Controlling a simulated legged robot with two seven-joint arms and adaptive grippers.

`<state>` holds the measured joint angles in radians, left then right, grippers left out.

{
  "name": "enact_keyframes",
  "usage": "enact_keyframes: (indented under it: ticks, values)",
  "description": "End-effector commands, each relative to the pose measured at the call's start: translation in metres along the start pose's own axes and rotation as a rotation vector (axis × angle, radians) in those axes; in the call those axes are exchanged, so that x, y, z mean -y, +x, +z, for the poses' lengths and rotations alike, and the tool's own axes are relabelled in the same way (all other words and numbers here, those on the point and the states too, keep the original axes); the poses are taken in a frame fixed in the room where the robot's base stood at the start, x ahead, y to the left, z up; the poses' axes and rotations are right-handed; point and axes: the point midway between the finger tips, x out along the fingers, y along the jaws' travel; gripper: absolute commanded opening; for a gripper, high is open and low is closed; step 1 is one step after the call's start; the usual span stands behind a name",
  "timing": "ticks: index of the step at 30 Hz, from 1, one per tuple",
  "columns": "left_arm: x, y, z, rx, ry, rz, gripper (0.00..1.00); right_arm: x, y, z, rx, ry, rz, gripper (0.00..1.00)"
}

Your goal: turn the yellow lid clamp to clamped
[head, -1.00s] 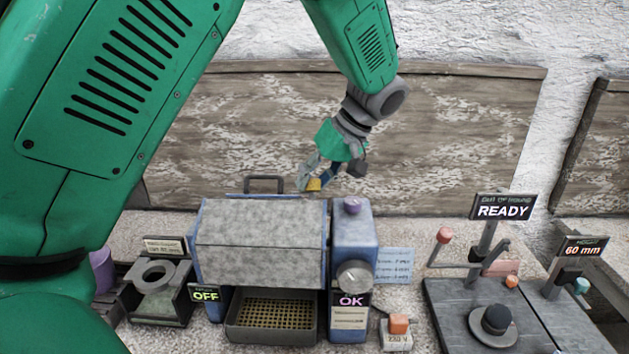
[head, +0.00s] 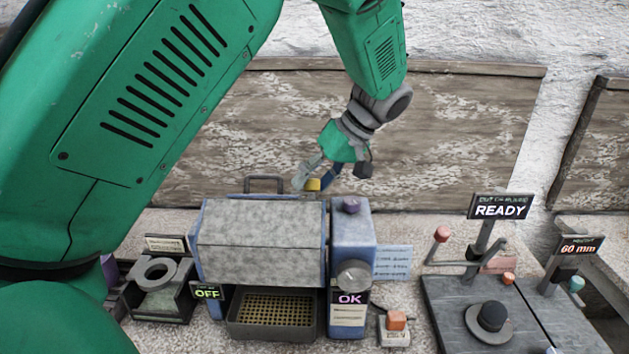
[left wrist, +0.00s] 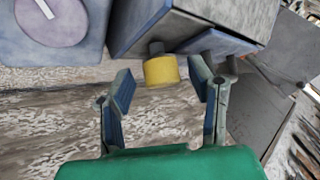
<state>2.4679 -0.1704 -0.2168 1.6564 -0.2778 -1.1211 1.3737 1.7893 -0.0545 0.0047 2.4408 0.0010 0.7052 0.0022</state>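The yellow lid clamp (left wrist: 161,71) is a short yellow knob on a grey stem at the edge of the grey box-shaped machine (head: 262,240). In the head view the clamp (head: 313,185) shows just above the machine's top back edge, partly hidden by my gripper. My left gripper (left wrist: 165,92) is open, with its blue-padded fingers on either side of the clamp and apart from it in the left wrist view. In the head view the left gripper (head: 318,178) reaches down behind the machine. My right gripper is not in view.
A blue unit with a dial (head: 354,275) and an OK sign stands right of the machine. A mesh tray (head: 272,312) sits below it. An OFF sign (head: 207,292) is at left. A READY sign (head: 500,206) and a black knob (head: 493,316) stand farther right.

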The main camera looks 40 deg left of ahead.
Motion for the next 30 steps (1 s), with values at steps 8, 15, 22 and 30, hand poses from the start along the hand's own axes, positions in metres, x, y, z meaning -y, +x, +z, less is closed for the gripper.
enact_keyframes:
  ticks: [8,15,22,30]
  values:
    - [-0.001,-0.02,-0.001,-0.001,-0.002,0.002,0.48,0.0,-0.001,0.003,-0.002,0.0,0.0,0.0]
    - [-0.002,-0.071,0.0,-0.003,0.0,0.002,0.48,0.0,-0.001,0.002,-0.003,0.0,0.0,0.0]
    - [-0.003,-0.108,0.0,-0.001,0.0,0.001,0.48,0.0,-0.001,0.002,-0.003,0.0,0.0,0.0]
    - [-0.003,-0.12,0.0,0.0,0.001,-0.001,0.48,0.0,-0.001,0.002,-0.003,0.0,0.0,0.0]
